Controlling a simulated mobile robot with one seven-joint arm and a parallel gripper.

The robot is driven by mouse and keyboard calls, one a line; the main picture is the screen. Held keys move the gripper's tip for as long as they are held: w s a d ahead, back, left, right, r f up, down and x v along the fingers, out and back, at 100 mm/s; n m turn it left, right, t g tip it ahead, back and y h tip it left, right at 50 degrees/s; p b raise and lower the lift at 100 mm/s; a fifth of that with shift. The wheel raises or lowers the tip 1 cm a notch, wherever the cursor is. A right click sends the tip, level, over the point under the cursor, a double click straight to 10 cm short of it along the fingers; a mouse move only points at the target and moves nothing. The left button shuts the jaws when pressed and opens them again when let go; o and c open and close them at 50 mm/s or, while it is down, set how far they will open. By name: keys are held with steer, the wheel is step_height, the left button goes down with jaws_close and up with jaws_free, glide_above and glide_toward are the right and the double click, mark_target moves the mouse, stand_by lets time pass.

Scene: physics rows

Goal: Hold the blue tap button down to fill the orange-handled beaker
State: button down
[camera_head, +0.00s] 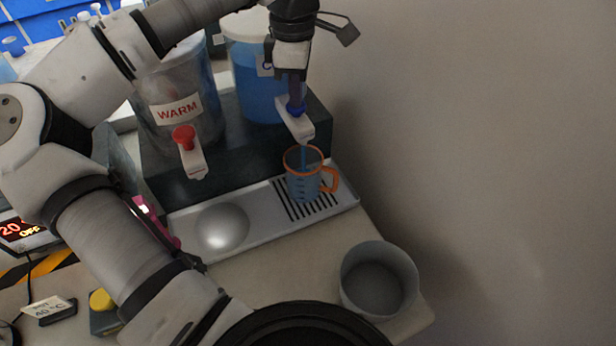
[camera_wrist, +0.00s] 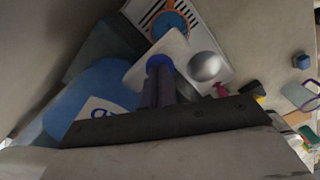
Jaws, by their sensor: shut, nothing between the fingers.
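The orange-handled beaker (camera_head: 304,180) stands upright on the slotted drip tray (camera_head: 262,231), under the spout of the cold tap. A thin blue stream runs from the spout into it, and blue liquid shows inside. In the wrist view the beaker (camera_wrist: 171,24) shows from above. The blue tap button (camera_head: 296,111) sits on the white tap (camera_head: 301,129), mostly covered by my gripper (camera_head: 293,98). My gripper is shut, with its fingertips down on the button. In the wrist view the fingers (camera_wrist: 158,75) reach the blue button (camera_wrist: 159,62).
The clear WARM tank (camera_head: 178,85) with a red button (camera_head: 184,137) stands left of the blue tank (camera_head: 257,90). A silver dome (camera_head: 223,228) is on the tray's left part. An empty grey pot (camera_head: 379,281) stands at the table's front right.

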step_height(320, 180, up, 5)
steer(key=p, duration=0.3)
steer(key=shift+p, duration=0.3)
steer(key=shift+f, duration=0.1)
stand_by(0.5)
